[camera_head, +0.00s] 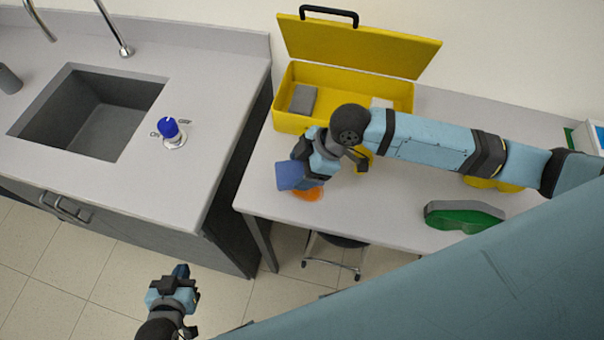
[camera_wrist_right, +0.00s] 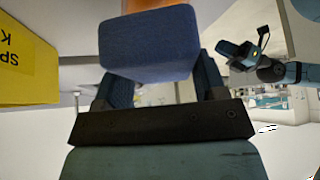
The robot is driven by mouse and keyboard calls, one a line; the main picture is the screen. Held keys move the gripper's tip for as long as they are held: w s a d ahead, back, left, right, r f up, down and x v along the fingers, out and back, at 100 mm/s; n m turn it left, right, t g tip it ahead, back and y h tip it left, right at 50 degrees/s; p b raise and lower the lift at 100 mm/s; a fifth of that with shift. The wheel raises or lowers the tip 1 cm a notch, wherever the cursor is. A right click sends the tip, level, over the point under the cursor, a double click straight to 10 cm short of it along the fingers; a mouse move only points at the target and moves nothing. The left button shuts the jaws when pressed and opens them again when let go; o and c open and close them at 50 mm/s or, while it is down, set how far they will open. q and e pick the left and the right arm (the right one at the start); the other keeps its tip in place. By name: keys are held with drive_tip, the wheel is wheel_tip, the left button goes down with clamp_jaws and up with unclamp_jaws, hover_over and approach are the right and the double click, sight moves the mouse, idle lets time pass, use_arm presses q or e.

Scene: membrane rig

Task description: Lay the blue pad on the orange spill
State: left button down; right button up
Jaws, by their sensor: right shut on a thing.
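The blue pad (camera_head: 290,175) is held in my right gripper (camera_head: 306,172), above the right table near its left front corner. In the right wrist view the pad (camera_wrist_right: 148,45) sits between the two fingers of the right gripper (camera_wrist_right: 160,68). The orange spill (camera_head: 308,194) is on the tabletop, partly hidden by the pad and gripper. A strip of orange (camera_wrist_right: 145,4) shows behind the pad in the wrist view. A gap between pad and tabletop cannot be judged clearly. My left gripper (camera_head: 181,274) is low over the floor, away from the table; its finger opening is unclear.
An open yellow box (camera_head: 345,127) with grey and white items stands at the table's back. A green-and-grey brush-like object (camera_head: 463,216) lies at the right front. A sink (camera_head: 90,110) and blue knob (camera_head: 169,128) are on the left counter. A stool (camera_head: 335,255) is under the table.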

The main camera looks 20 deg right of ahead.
drive_tip(key=shift+f, duration=1.9)
drive_tip(key=shift+f, duration=0.1)
drive_tip(key=o, duration=0.9)
drive_tip(key=shift+r, duration=0.2)
drive_tip(key=v, duration=1.2)
drive_tip(key=shift+b, duration=0.3)
drive_tip(key=shift+f, duration=0.1)
